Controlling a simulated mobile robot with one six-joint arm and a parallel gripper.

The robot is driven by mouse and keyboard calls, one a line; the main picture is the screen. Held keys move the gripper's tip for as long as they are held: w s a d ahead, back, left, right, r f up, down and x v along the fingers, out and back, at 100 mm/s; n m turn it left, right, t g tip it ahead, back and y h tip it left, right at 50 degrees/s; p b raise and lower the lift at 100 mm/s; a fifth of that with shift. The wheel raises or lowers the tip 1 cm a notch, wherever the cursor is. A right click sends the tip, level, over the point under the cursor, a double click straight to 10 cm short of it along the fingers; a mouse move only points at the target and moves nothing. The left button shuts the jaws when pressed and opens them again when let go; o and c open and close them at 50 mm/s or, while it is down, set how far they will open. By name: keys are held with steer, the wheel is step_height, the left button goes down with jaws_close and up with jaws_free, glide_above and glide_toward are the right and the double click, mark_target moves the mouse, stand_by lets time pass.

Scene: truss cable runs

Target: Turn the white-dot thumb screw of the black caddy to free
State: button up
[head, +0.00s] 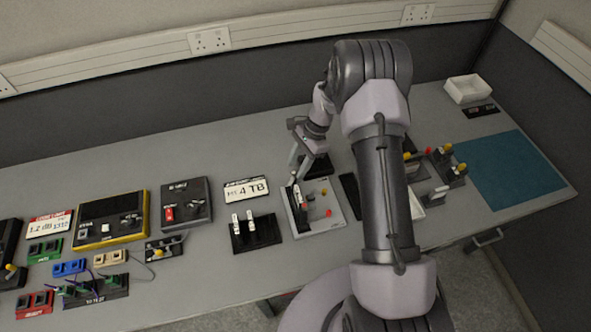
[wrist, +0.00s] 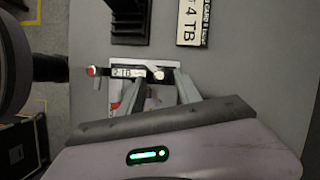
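The black caddy (wrist: 128,72) shows in the wrist view as a dark narrow body with a white label reading "TB", on a light plate. A white round spot (wrist: 158,74), apparently the white-dot thumb screw, is at its right part. A red knob (wrist: 92,71) is at the left end. My gripper (wrist: 158,82) is open, with the white spot between its fingertips and gaps on both sides. I cannot tell the height of the fingertips above it. In the head view my gripper (head: 296,172) is at the far end of a dark upright piece (head: 297,200); the screw is too small to make out.
That piece stands on a grey plate (head: 325,205) with red and yellow knobs. A black block with white pieces (head: 240,240) and a 4 TB sign (head: 247,190) lie to the left. Coloured knobs (head: 445,150) and a blue mat (head: 510,175) lie right.

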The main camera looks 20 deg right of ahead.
steer(key=shift+x, duration=0.95)
steer(key=shift+a, duration=0.1)
jaws_close()
